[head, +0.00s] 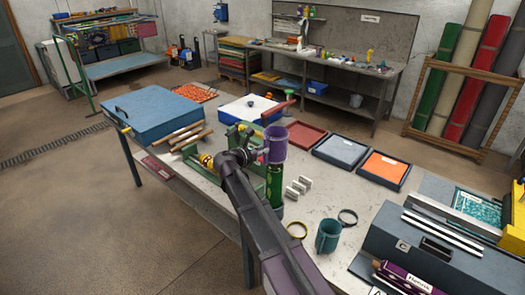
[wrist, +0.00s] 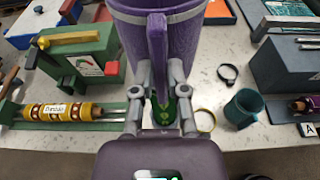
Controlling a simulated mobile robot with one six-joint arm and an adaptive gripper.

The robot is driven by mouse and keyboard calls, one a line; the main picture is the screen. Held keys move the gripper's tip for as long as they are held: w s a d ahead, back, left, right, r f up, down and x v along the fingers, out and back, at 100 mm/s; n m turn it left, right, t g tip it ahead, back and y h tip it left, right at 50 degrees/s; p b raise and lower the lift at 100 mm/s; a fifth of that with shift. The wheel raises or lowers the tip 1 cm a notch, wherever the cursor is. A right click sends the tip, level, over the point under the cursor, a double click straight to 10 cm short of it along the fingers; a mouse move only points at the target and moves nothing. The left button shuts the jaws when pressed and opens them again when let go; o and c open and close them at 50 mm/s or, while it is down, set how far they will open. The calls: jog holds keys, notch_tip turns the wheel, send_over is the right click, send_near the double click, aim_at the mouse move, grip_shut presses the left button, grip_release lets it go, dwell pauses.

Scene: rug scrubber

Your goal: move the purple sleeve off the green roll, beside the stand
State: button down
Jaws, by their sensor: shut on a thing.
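The purple sleeve (head: 275,145) is upright, directly above the green roll (head: 274,186), which stands upright on the table. I cannot tell whether the sleeve's lower end still surrounds the roll's top. In the wrist view the sleeve (wrist: 197,40) fills the top middle, and its handle-like bar (wrist: 157,45) runs down between my fingers. My gripper (wrist: 160,82) is shut on this bar. Part of the green roll (wrist: 165,113) shows below, between the fingers. The green stand (wrist: 78,58) with a gauge is left of the sleeve; my arm partly covers it in the head view.
A teal cup (head: 328,236), a black ring (head: 347,217) and a yellow ring (head: 297,230) lie right of the roll. A yellow roller (wrist: 62,110) lies at left. Bare tabletop (head: 325,190) shows right of the roll.

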aim_at(264, 141)
jog(key=shift+r+p, duration=1.5)
jog(key=shift+r, duration=0.2)
jog(key=shift+r, duration=0.1)
